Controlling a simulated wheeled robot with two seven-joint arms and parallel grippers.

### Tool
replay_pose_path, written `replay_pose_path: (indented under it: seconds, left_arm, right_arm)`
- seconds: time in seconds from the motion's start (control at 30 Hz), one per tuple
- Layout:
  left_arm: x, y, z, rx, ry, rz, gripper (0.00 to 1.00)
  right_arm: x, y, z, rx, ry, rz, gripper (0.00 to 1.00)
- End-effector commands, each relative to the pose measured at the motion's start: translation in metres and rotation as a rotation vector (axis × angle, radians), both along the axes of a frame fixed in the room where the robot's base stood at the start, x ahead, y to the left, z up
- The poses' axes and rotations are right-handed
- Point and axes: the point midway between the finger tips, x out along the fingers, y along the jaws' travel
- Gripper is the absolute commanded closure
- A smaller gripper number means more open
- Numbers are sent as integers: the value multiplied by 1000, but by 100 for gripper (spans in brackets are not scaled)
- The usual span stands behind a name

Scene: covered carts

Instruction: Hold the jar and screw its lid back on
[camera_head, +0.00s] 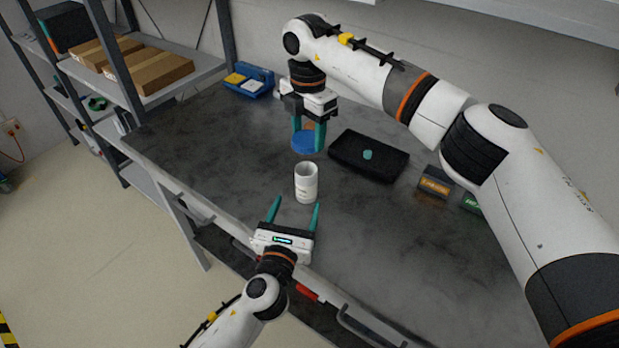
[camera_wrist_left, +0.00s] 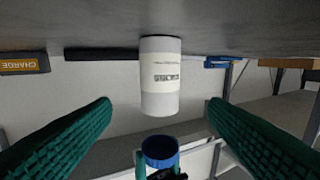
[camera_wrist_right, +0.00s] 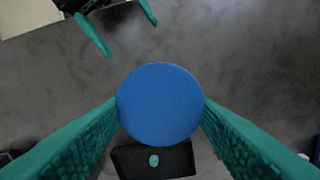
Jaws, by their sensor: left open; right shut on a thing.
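The white jar (camera_head: 306,183) with a printed label stands upright on the dark tabletop, its top open. It also shows in the left wrist view (camera_wrist_left: 160,75), upside down and centred beyond my left fingers. My left gripper (camera_head: 296,204) is open and empty, with its fingers pointing toward the jar from the near side, not closed on it. My right gripper (camera_head: 307,137) points down beyond the jar and is shut on the blue lid (camera_head: 304,146). The lid is round and lies flat between the fingers in the right wrist view (camera_wrist_right: 160,105), where I cannot see the jar.
A black tray (camera_head: 345,167) with a small teal piece (camera_head: 368,155) lies right of the lid. Small labelled boxes (camera_head: 434,185) stand farther right. A blue bin (camera_head: 250,84) sits at the far edge. Shelving (camera_head: 140,95) stands left. The tabletop left of the jar is clear.

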Motion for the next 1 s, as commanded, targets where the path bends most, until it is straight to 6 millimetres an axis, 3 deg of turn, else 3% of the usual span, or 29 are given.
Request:
replay_pose_path:
  seconds: [0.37, 0.8, 1.0]
  left_arm:
    - [11, -3, 0, 0, 0, 1, 31]
    - [88, -22, 0, -2, 0, 1, 31]
    - [110, -27, 0, -3, 1, 1, 31]
  right_arm:
    - [0, 0, 0, 0, 0, 1, 68]
    - [0, 0, 0, 0, 0, 2, 68]
    - [0, 0, 0, 0, 0, 2, 68]
